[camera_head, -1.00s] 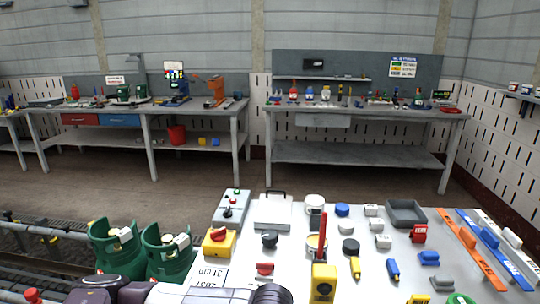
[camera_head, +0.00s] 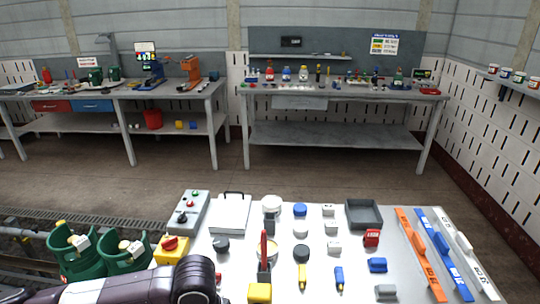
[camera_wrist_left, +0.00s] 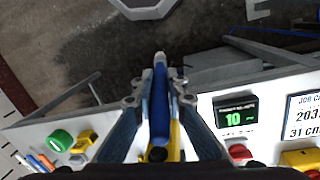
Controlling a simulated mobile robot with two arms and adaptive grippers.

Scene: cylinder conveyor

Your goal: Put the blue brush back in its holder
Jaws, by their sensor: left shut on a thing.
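My left gripper (camera_wrist_left: 160,98) is in the left wrist view, its two fingers closed on a long blue object with a pale tip, which looks like the blue brush (camera_wrist_left: 160,108). A yellow piece (camera_wrist_left: 174,142) shows just behind or under it; I cannot tell whether they touch. In the head view my left arm comes in at the bottom left, and its gripper is not clearly visible. A yellow block (camera_head: 260,292) stands near the table's front with a red stick (camera_head: 264,248) rising by it. I cannot tell which thing is the brush's holder. My right gripper is not in view.
The white table (camera_head: 345,285) carries many small items, a grey tray (camera_head: 364,214), and orange (camera_head: 420,255), blue (camera_head: 444,252) and white strips at the right. Green cylinders (camera_head: 124,249) stand at the left. Workbenches line the back wall, with open floor before them.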

